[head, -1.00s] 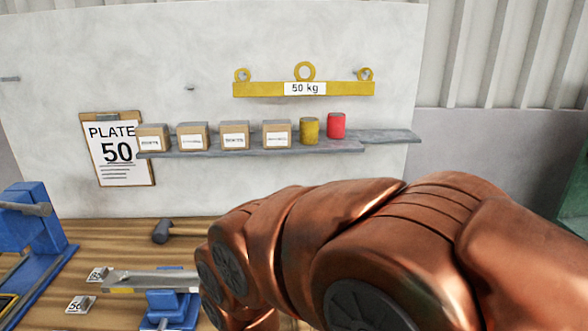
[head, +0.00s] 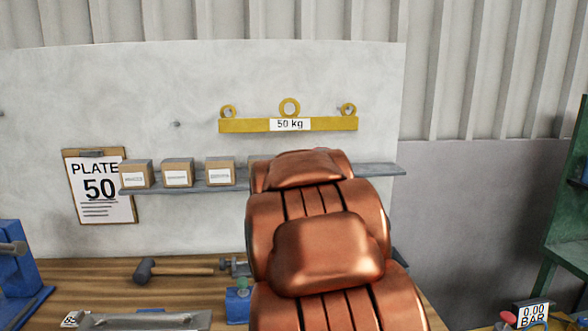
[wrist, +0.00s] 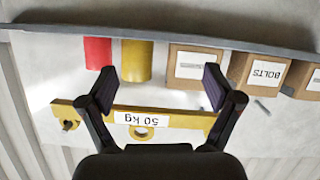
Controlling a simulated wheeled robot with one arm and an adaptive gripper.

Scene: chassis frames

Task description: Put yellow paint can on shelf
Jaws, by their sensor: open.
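The yellow paint can (wrist: 137,62) stands on the grey shelf (wrist: 200,37) in the wrist view, which shows the scene upside down. It is between a red can (wrist: 98,53) and a cardboard box. My gripper (wrist: 157,88) is open and empty, its fingers spread wide towards the shelf. The yellow can appears in line with the gap between the fingers, left of its middle; neither finger visibly touches it.
Several cardboard boxes (head: 177,172) stand on the shelf. A yellow 50 kg bar (head: 335,124) hangs above it. A hammer (head: 175,270) and blue tools lie on the wooden bench below. The shelf's right end is bare.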

